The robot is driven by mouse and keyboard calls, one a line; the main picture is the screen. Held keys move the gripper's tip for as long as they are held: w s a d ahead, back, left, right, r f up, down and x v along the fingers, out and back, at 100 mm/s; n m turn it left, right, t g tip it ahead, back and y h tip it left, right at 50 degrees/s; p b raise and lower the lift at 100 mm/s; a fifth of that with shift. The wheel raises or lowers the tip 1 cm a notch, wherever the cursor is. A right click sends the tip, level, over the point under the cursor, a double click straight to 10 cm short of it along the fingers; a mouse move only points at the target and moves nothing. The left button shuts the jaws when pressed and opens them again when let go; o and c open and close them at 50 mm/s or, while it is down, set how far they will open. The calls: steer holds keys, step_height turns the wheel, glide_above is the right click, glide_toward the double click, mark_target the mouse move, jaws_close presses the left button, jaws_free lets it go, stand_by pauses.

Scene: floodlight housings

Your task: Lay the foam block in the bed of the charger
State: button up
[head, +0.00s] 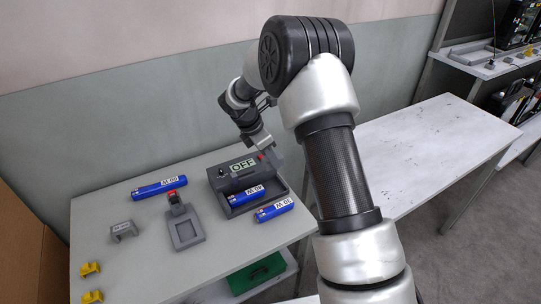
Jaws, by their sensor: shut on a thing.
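The charger (226,211) is a dark grey box near the table's right side. It has a black knob, an "OFF" sign and a red part on its upper face. Its open bed is at the front, with a blue labelled bar (246,195) lying in the bed's left part. My gripper (264,146) is above the charger's back right corner, beside the red part. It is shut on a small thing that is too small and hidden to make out. I cannot pick out the foam block for sure. My arm covers the area right of the charger.
Another blue bar (274,210) lies in front of the charger, and one (159,187) at the back left. A grey stand with a red part (186,229), a grey bracket (123,231) and yellow clips (91,269) are left. A bare table (430,150) stands right.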

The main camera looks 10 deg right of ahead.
steer(key=shift+f+b, duration=2.25)
steer(key=shift+f, duration=2.2)
steer(key=shift+f+b, duration=0.8)
steer(key=shift+f, duration=0.7)
steer(key=o, duration=1.1)
steer(key=p+v, duration=0.2)
steer(key=v, duration=1.6)
steer(key=s+d+r+m+p, duration=0.3)
steer(key=s+r+m, duration=0.15)
steer(key=r, duration=0.65)
steer(key=s+d+r+m+t+y+p, duration=0.1)
steer(key=s+r+m+p, duration=0.1)
steer(key=s+r+m, duration=0.3)
steer(key=s+d+r+m+t+y+p, duration=0.1)
steer(key=s+r+m, duration=0.4)
steer(key=s, duration=0.8)
steer(key=s+d+r+m+t+y+p, duration=0.2)
steer(key=s+r+m+p, duration=0.2)
steer(key=s+m, duration=0.3)
steer(key=shift+s+d+r, duration=0.2)
steer(key=shift+s+r, duration=0.45)
steer(key=shift+s, duration=0.4)
